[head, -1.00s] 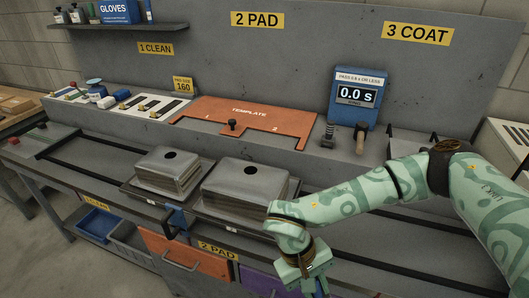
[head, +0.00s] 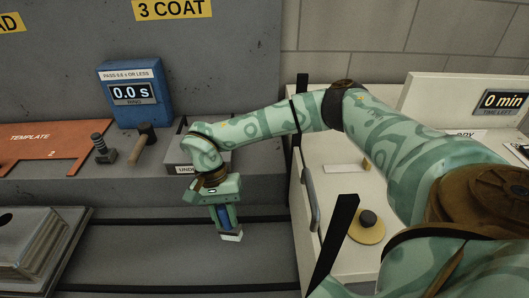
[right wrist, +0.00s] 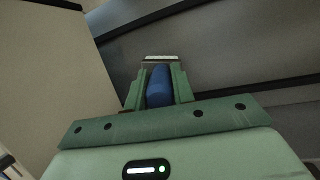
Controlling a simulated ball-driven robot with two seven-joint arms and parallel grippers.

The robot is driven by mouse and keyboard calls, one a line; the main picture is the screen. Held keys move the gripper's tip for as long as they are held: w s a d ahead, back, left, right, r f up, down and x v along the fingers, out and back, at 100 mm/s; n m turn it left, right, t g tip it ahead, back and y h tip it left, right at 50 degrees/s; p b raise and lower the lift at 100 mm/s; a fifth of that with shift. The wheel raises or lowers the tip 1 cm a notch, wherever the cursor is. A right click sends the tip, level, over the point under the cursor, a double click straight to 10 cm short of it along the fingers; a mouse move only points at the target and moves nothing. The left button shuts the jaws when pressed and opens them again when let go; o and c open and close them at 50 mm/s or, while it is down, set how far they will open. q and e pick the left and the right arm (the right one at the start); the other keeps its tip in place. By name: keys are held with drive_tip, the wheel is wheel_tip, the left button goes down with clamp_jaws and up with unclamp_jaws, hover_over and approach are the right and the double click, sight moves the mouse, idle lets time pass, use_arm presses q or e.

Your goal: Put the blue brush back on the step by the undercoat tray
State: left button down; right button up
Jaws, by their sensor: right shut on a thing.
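My right gripper (head: 224,216) is shut on the blue brush (head: 224,212). In the head view it points down, with the brush's pale bristle end (head: 232,236) below the fingers. In the right wrist view the blue handle (right wrist: 159,87) lies between the fingers, with the pale bristle end beyond them. The undercoat tray (head: 182,158) stands on the grey step (head: 110,185), just behind the gripper. My arm hides much of the tray and its label. The brush is in front of the step, over the bench's rail area. My left gripper is out of view.
A pale cabinet (head: 335,180) stands close on the right.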

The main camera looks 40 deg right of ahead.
drive_tip(key=w+d+r+m+t, duration=0.25)
drive_tip(key=w+r+m, duration=0.35)
drive_tip(key=m, duration=0.3)
drive_tip(key=w+d+r+m+t+p, duration=0.1)
drive_tip(key=w+d+r+m, duration=0.4)
drive_tip(key=m, duration=0.4)
drive_tip(key=w+d+r+m+t, duration=0.25)
drive_tip(key=w+r+m, duration=0.4)
drive_tip(key=m, duration=0.35)
drive_tip(key=shift+g+h, duration=0.4)
drive_tip(key=shift+h, duration=0.1)
drive_tip(key=s+d+f, duration=0.1)
drive_tip(key=d+f, duration=0.3)
drive_tip(key=s+d+f+b, duration=0.1)
drive_tip(key=s+d+f, duration=0.1)
drive_tip(key=d+f, duration=0.2)
drive_tip(key=s+d+f, duration=0.1)
drive_tip(key=d+f, duration=0.4)
drive_tip(key=shift+s+d, duration=0.4)
drive_tip(key=shift+w+f, duration=0.1)
drive_tip(key=shift+f, duration=0.15)
drive_tip(key=shift+a, duration=0.1)
